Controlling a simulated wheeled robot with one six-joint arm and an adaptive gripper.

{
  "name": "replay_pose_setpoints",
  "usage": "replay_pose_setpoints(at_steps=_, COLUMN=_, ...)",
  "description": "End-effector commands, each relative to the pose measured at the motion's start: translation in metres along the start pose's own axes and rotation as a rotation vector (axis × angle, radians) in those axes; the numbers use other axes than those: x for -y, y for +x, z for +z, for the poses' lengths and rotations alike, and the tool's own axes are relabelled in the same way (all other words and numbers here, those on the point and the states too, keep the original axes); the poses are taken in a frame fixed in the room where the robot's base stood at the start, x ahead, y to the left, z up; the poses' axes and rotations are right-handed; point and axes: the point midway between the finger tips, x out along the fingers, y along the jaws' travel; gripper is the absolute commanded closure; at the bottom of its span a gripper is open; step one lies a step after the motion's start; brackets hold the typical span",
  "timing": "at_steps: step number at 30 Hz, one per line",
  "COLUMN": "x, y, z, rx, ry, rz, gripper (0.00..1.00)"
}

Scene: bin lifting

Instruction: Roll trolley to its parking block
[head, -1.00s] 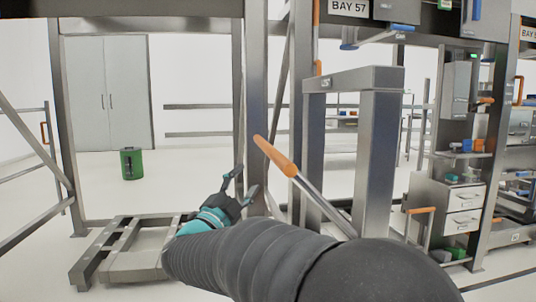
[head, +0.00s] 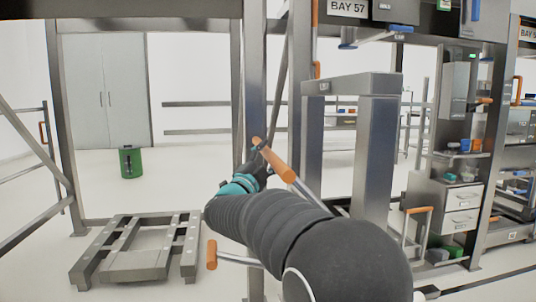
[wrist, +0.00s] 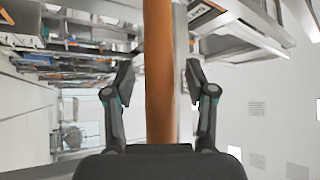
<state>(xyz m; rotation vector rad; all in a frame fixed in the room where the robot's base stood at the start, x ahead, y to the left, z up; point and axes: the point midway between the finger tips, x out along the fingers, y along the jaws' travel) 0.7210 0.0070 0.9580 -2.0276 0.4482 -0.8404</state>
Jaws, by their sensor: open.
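An orange handle grip (head: 275,160) on a metal bar slants up in front of the grey metal frame with two thick posts (head: 375,155). I cannot tell whether this frame is the trolley, as my arm hides where the bar ends. My gripper (head: 260,157) is at the upper end of the grip. In the wrist view the grip (wrist: 160,70) runs lengthwise between the two fingers of my open gripper (wrist: 160,75), with gaps on both sides. A low slatted grey frame (head: 185,262) lies on the floor at left. I cannot make out a parking block for certain.
A second orange grip (head: 211,255) on a bar sticks out left below my arm. A steel upright (head: 256,70) stands just behind my gripper. A green bin (head: 131,161) stands at the back left. Drawers (head: 462,208) stand at right.

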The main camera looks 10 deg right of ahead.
Motion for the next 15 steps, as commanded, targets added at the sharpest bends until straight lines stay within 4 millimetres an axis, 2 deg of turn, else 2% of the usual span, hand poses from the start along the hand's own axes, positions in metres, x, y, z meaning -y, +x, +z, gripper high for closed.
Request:
replay_pose_setpoints(at_steps=11, x=-0.0005, y=0.0049, z=0.0003, rx=0.000, ry=-0.001, rz=0.000, gripper=0.44)
replay_pose_setpoints(at_steps=15, x=-0.0004, y=0.0048, z=0.0002, rx=0.000, ry=-0.001, rz=0.000, gripper=0.79)
